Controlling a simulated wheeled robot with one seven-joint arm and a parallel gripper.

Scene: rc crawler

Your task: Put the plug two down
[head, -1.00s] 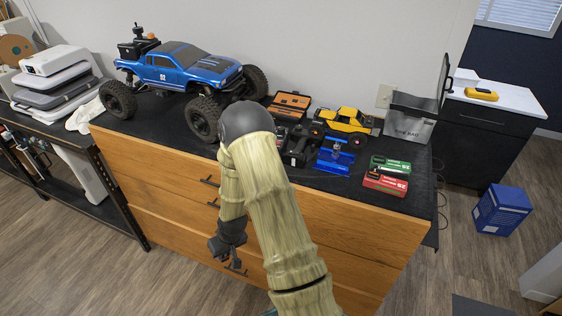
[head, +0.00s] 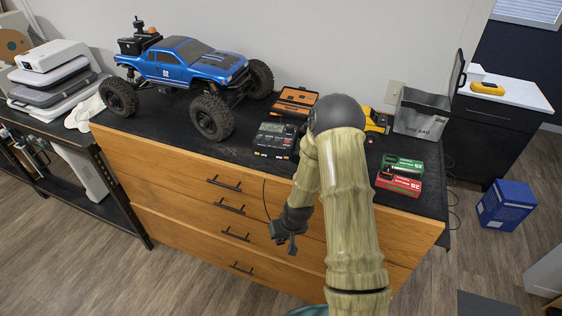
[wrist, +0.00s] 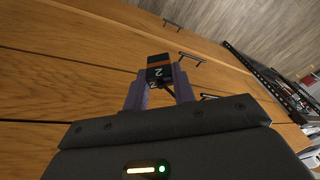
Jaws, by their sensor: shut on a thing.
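Plug two (wrist: 159,68) is a small black block with a white "2" and an orange band, seen in the wrist view. My gripper (wrist: 158,88) is shut on it, with one finger on each side. In the head view my gripper (head: 288,240) hangs in front of the wooden drawer fronts, below the level of the dark top. The plug is too small to make out there. A thin dark line, perhaps a lead, curves down near the gripper.
The dark top (head: 185,130) carries a blue crawler (head: 190,62), a charger-like box (head: 275,139), an open orange case (head: 294,102), a yellow truck (head: 375,121), red and green packs (head: 398,183) and a grey bag (head: 421,113). My arm hides part of the top's right half.

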